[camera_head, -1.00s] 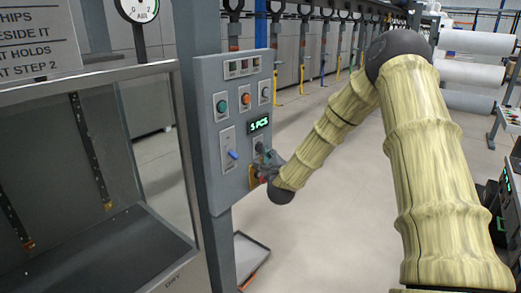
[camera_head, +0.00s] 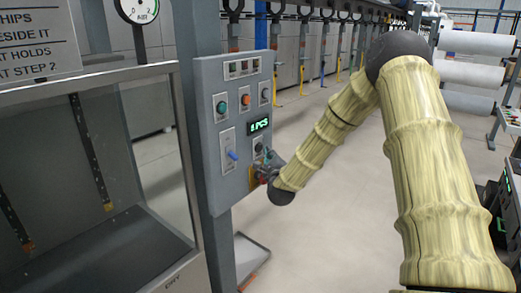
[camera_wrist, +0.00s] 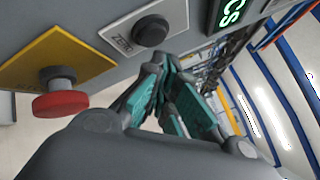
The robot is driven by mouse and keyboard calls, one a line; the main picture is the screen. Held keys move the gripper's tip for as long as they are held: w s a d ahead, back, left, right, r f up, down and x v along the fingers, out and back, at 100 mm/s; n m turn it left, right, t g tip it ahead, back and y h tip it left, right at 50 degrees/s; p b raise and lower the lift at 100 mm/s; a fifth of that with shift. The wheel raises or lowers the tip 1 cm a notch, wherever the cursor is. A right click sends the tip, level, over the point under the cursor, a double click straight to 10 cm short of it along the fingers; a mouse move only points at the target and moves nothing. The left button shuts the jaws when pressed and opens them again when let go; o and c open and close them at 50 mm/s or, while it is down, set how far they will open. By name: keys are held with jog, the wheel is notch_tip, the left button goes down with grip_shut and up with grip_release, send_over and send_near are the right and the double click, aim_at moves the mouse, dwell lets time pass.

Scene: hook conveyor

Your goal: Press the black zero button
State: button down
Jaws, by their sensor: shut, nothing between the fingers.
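The black zero button (camera_wrist: 151,30) is a round black knob on a light plate marked ZERO (camera_wrist: 122,43), at the top of the wrist view. In the head view it is a small dark knob (camera_head: 258,144) under the green display (camera_head: 259,125), on the grey control panel (camera_head: 212,75). My gripper (camera_wrist: 166,68) is shut and empty, its teal-padded fingers together just below the button in the wrist picture. In the head view my gripper (camera_head: 267,158) is at the panel's lower right. A little background shows between fingertips and button; whether they touch I cannot tell.
A red mushroom button (camera_wrist: 60,103) on a yellow plate (camera_wrist: 56,56) sits beside the zero button, close to my gripper. The panel also has a blue lever (camera_head: 233,155), a green button (camera_head: 222,107) and an orange button (camera_head: 245,99). A glass-fronted tank (camera_head: 90,170) stands left.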

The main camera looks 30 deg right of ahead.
jog(key=shift+w+a, duration=0.1)
jog(key=shift+w, duration=0.05)
jog(key=shift+w+a+b, duration=0.1)
jog(key=shift+w+b, duration=0.15)
jog(key=shift+b, duration=0.25)
jog(key=shift+w+a+b, duration=0.15)
jog(key=shift+w+b, duration=0.2)
jog(key=shift+w, duration=0.05)
dwell(0.9)
jog(key=shift+s, duration=0.15)
jog(key=shift+s+d, duration=0.3)
jog(key=shift+s, duration=0.35)
jog(key=shift+s, duration=0.1)
jog(key=shift+s+d+b, duration=0.1)
jog(key=shift+s+d, duration=0.2)
jog(key=shift+s, duration=0.45)
jog(key=shift+s+d+b, duration=0.15)
jog(key=shift+s+d, duration=0.2)
jog(key=shift+s, duration=0.4)
jog(key=shift+s+d+b, duration=0.1)
jog(key=shift+s+d, duration=0.2)
jog(key=shift+s, duration=0.45)
